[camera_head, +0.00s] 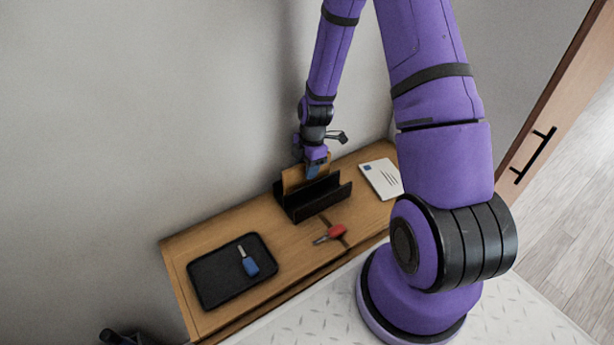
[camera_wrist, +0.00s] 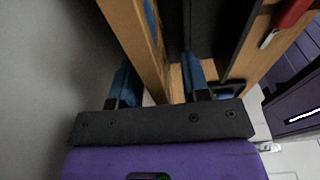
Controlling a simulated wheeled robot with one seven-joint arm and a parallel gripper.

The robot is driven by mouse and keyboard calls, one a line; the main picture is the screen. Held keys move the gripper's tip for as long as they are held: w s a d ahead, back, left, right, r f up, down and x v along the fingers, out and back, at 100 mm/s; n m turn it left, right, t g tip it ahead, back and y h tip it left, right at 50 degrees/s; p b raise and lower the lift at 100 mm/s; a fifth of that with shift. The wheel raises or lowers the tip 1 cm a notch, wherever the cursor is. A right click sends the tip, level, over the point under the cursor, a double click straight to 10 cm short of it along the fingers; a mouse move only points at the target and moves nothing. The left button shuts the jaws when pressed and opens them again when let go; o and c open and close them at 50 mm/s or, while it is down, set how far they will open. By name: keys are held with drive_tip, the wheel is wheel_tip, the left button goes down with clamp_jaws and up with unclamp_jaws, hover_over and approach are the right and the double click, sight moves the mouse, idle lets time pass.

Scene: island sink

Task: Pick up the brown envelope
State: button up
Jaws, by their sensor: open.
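The brown envelope (camera_head: 292,180) stands upright in a black letter holder (camera_head: 318,198) at the back of the wooden table, against the wall. My gripper (camera_head: 314,168) is over the holder, pointing down at the envelope's upper part, and hides some of it. In the wrist view my gripper (camera_wrist: 158,78) is open, with one blue finger on each side of the brown envelope (camera_wrist: 143,50). A gap shows between the envelope and the right finger. Contact with the left finger is unclear. The holder's dark wall (camera_wrist: 208,28) is beyond the right finger.
A white letter (camera_head: 381,178) lies right of the holder. A black tray (camera_head: 212,279) with a blue-tagged item (camera_head: 249,261) is at the left. The wall (camera_head: 130,110) rises close behind the table.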

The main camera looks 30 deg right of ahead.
drive_tip(key=shift+f, duration=0.65)
drive_tip(key=shift+c, duration=0.2)
clamp_jaws()
drive_tip(key=shift+r, duration=0.15)
